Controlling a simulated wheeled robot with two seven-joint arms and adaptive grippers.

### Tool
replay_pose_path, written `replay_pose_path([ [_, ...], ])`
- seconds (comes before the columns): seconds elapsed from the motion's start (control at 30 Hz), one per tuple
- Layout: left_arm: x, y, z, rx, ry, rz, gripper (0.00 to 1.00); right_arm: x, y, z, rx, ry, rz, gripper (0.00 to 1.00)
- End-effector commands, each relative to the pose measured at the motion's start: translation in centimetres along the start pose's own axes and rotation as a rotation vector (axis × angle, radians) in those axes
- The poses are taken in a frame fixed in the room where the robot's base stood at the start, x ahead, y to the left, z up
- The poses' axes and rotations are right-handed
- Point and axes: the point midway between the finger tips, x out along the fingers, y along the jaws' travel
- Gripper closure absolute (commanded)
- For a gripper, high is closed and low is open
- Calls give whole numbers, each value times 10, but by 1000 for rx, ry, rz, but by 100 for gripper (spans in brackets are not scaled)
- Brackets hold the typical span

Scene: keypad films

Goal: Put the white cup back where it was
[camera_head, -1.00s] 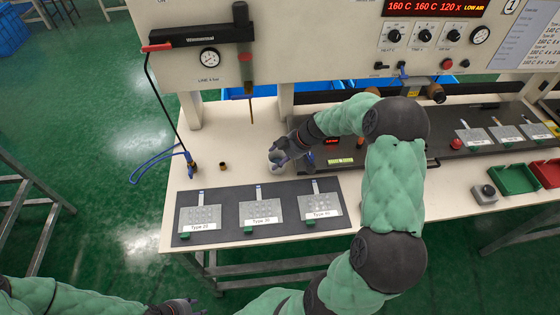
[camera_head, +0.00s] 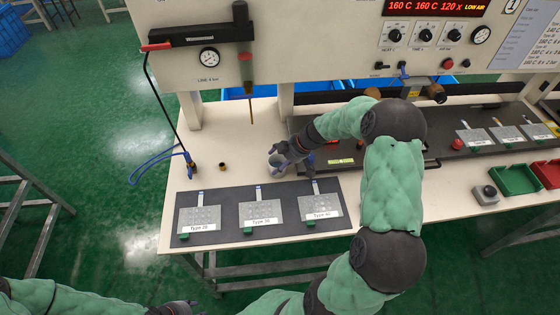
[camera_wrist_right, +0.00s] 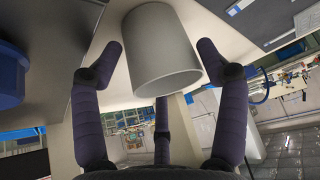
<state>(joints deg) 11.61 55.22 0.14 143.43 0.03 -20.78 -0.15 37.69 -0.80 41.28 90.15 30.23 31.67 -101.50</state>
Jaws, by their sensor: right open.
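The white cup (camera_head: 275,161) stands on the pale bench top behind the dark mat and looks light grey. In the right wrist view the cup (camera_wrist_right: 162,55) lies between the spread fingers, with a visible gap on both sides. My right gripper (camera_head: 286,158) is open at the cup, and its fingers partly cover the cup in the head view. My left gripper (camera_head: 182,307) is low at the bottom edge, away from the bench; its fingers are too small and cut off to judge.
A dark mat (camera_head: 180,238) in front of the cup bears three labelled keypad plates. A small brown cylinder (camera_head: 222,166) and a blue-handled tool (camera_head: 192,168) are to the left. The press machine (camera_head: 310,45) overhangs the back. Green (camera_head: 514,180) and red trays are at right.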

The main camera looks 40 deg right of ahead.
Motion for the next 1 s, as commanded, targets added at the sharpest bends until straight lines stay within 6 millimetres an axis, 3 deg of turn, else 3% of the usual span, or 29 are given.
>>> replay_pose_path([
  [0.17, -6, 2, 0, 0, 0, 0, 60, -17, 1, -2, 1, 1, 4, 26],
  [0.6, -16, 6, 1, 0, 0, 0, 60, -101, 1, -1, 1, 0, 3, 26],
  [0.8, -18, 6, 1, 0, 0, 0, 60, -119, 0, -1, 0, 0, 1, 26],
  [1.0, -18, 6, 1, 0, 0, 0, 60, -122, 0, -1, 0, 0, -1, 26],
])
